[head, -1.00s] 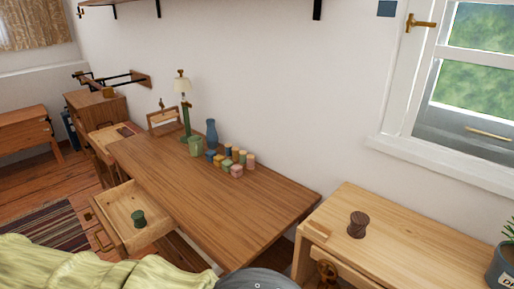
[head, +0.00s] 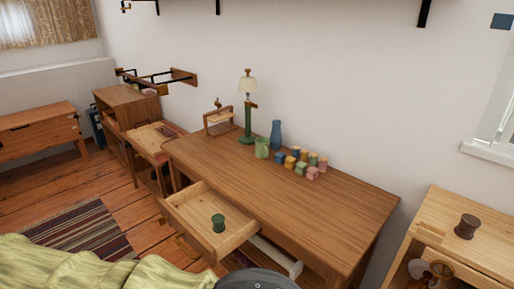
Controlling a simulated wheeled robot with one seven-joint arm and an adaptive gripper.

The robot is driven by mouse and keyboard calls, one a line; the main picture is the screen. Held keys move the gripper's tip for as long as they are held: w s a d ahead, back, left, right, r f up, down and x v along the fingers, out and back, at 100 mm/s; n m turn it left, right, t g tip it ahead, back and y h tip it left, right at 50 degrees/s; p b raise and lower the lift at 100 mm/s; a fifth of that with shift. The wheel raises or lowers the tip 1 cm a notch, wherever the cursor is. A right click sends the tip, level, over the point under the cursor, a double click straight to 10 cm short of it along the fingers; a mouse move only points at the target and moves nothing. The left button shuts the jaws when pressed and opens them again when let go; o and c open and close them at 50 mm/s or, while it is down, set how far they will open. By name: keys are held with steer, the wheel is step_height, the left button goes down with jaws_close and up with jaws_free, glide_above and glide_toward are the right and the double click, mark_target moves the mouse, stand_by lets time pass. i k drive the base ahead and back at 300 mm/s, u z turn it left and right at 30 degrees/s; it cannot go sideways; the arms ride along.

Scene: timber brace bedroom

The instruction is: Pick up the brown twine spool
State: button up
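The brown twine spool (head: 467,226) stands upright on the light wooden side table (head: 485,250) at the right edge of the head view. It is dark brown, with a narrower waist. A green spool (head: 218,223) stands in the open drawer (head: 190,218) of the desk. My gripper is not in view. Only a dark grey rounded part, probably mine, shows at the bottom middle.
The long wooden desk (head: 330,205) bears several small coloured spools (head: 300,168), a green cup (head: 262,147), a blue vase (head: 276,135) and a lamp (head: 247,100). Yellow-green bedding (head: 60,262) fills the lower left. A striped rug (head: 80,235) lies on the floor.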

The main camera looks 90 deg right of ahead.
mark_target(468, 224)
steer(key=z, duration=4.3)
steer(key=i, duration=0.5)
steer(key=z, duration=1.65)
steer(key=k, duration=0.95)
steer(key=u, duration=1.55)
